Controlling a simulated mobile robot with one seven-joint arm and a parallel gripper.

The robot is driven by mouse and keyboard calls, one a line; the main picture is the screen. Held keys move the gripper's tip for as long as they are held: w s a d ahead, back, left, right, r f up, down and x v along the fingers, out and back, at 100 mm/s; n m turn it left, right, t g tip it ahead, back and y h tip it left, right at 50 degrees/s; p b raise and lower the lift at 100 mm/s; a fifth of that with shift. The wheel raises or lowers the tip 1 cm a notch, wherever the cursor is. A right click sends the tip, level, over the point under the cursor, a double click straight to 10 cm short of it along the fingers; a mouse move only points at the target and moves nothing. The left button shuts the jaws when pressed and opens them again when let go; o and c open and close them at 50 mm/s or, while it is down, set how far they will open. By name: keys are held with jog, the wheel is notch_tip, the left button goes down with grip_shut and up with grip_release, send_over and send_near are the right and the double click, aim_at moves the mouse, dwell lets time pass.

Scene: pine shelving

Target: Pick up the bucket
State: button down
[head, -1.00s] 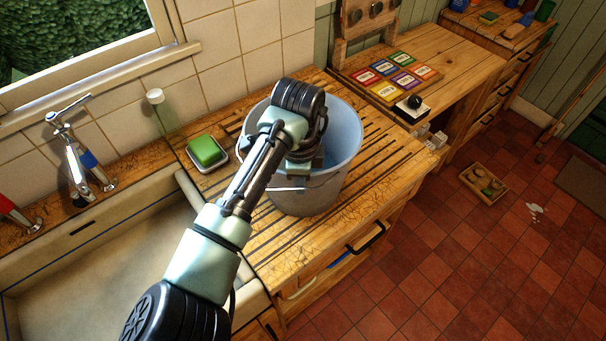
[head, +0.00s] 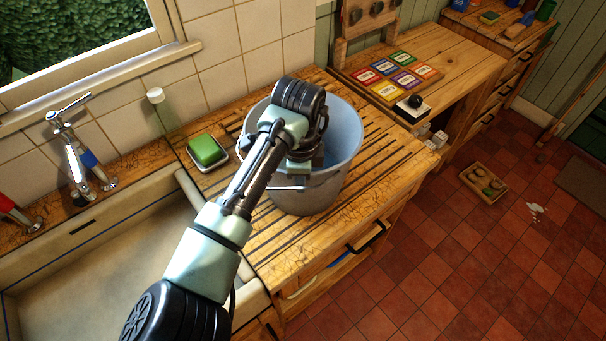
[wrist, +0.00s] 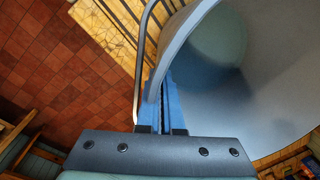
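A grey metal bucket (head: 335,185) stands upright on the grooved wooden drainboard (head: 265,245) beside the sink. Its wire handle hangs against the outside and shows in the wrist view (wrist: 139,70) left of the rim. My gripper (wrist: 167,100) points down at the bucket's rim, and its blue fingers are close together there. They appear shut on the thin bucket wall (wrist: 190,30), though the contact itself is partly hidden. In the head view my arm covers the near rim and the fingers.
A green soap bar (head: 206,149) in a dish lies left of the bucket. The sink (head: 110,265) and tap (head: 75,160) are further left. Coloured cards (head: 400,73) and a black-knobbed item (head: 413,105) lie on the counter at the back right. The floor at right holds a small tray (head: 484,184).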

jog(key=shift+w+r, duration=0.15)
jog(key=shift+r, duration=0.1)
